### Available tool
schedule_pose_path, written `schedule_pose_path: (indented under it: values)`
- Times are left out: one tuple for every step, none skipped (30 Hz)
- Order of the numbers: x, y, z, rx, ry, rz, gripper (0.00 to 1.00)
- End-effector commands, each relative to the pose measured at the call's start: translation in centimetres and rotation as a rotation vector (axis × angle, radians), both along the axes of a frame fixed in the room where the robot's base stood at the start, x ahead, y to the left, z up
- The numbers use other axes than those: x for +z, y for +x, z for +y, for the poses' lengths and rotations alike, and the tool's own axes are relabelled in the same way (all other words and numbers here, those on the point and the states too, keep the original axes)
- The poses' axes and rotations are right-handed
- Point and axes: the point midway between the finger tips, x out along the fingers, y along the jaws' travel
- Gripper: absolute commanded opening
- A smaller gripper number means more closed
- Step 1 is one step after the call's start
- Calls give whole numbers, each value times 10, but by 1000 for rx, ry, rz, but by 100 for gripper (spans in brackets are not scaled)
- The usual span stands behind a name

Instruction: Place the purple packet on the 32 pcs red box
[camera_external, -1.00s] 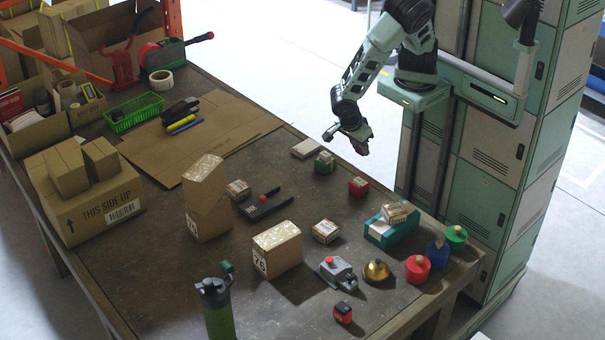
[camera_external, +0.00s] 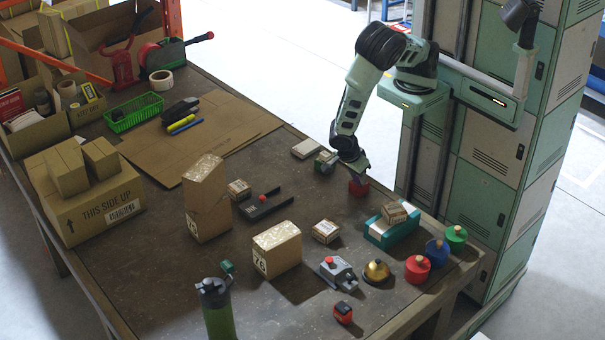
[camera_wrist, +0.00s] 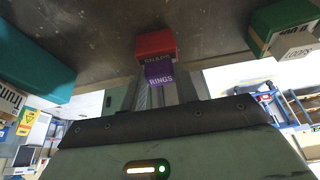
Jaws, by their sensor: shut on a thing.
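The red box (camera_external: 358,187) stands on the table near its back edge, below my gripper (camera_external: 357,167). The red box also shows at the top middle of the wrist view (camera_wrist: 155,44). In the wrist view the packet overlaps the near side of the red box. I cannot tell whether the packet touches the box. In the external view the packet is hidden or too small to make out.
A pale flat box (camera_external: 305,149) lies further left. Table between them is bare.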

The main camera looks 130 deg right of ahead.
Motion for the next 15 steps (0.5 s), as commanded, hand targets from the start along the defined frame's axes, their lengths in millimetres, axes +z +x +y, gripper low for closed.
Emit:
schedule_pose_path:
  values:
    - [0, 0, 0, 0, 0, 0, 8]
    - [1, 0, 0, 0, 0, 0, 8]
    - [0, 0, 0, 1, 0, 0, 8]
    - [0, 0, 0, 1, 0, 0, 8]
    - [-1, 0, 0, 0, 0, 0, 8]
    - [-2, 0, 0, 0, 0, 0, 8]
    - [-2, 0, 0, 0, 0, 0, 33]
    - [-2, 0, 0, 1, 0, 0, 41]
    - [-1, 0, 0, 1, 0, 0, 52]
    - [-1, 0, 0, 1, 0, 0, 52]
    - [-1, 0, 0, 1, 0, 0, 52]
    - [-1, 0, 0, 1, 0, 0, 52]
    - [-1, 0, 0, 1, 0, 0, 52]
    - [-1, 0, 0, 1, 0, 0, 52]
    - [-1, 0, 0, 1, 0, 0, 52]
